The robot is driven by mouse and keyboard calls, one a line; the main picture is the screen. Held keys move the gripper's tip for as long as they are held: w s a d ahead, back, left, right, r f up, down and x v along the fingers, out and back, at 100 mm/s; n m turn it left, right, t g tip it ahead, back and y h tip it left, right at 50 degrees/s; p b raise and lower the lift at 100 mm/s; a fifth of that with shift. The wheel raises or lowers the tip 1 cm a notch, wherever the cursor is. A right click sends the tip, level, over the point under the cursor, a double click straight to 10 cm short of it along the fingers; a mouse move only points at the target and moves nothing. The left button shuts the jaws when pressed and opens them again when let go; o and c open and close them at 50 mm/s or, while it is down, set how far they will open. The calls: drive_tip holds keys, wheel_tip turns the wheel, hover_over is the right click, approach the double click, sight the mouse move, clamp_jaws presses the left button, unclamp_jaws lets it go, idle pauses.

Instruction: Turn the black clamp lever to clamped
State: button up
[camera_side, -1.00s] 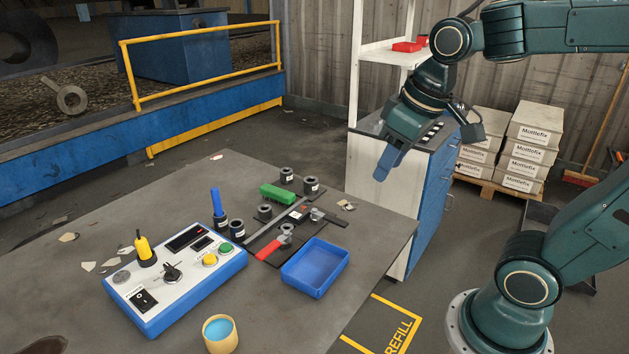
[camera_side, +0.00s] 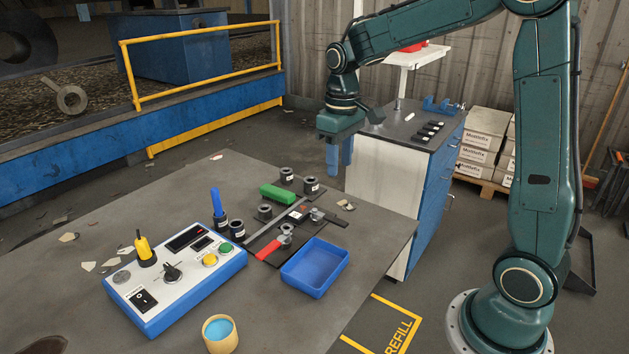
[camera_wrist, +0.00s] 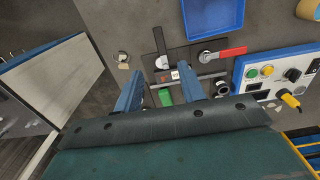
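The black clamp lever (camera_side: 334,220) is on the dark fixture on the table, pointing toward the lower right in the side view. In the wrist view the black lever (camera_wrist: 159,40) points up from its clamp, toward the blue tray. A red lever (camera_side: 268,251) sits on a second clamp beside it, pointing lower left; it also shows in the wrist view (camera_wrist: 232,53). My gripper (camera_side: 340,163) is in the air above and behind the fixture, fingers pointing down. In the wrist view my gripper (camera_wrist: 160,69) has its two blue fingers apart, with nothing between them.
A blue tray (camera_side: 338,270) stands in front of the fixture. A green block (camera_side: 277,195) and several black cylinders lie around it. A control box (camera_side: 190,275) is at left, with a yellow cup (camera_side: 220,345) in front. A cabinet (camera_side: 385,180) stands behind the table.

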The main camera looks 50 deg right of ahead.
sight(337, 220)
drive_tip(key=shift+f, duration=0.25)
wheel_tip(337, 220, down, 13)
drive_tip(key=shift+f, duration=0.2)
idle(0.6)
clamp_jaws()
